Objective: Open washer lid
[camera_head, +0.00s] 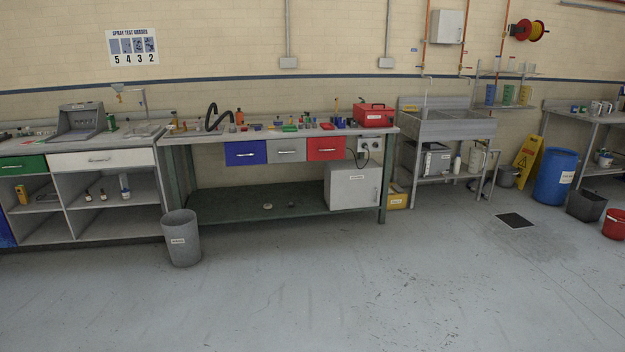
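No machine that I can clearly tell is a washer shows in the head view. A grey machine with a sloped top (77,121) stands on the left counter; I cannot tell what it is. A light grey box-shaped unit (353,187) with a small label sits under the right end of the middle bench. Neither of my grippers shows in the head view.
A workbench (190,136) with blue, grey and red drawers runs along the wall. A grey bin (181,238) stands before it. A sink (446,126), yellow floor sign (526,161) and blue drum (555,176) are at the right. The front floor is clear.

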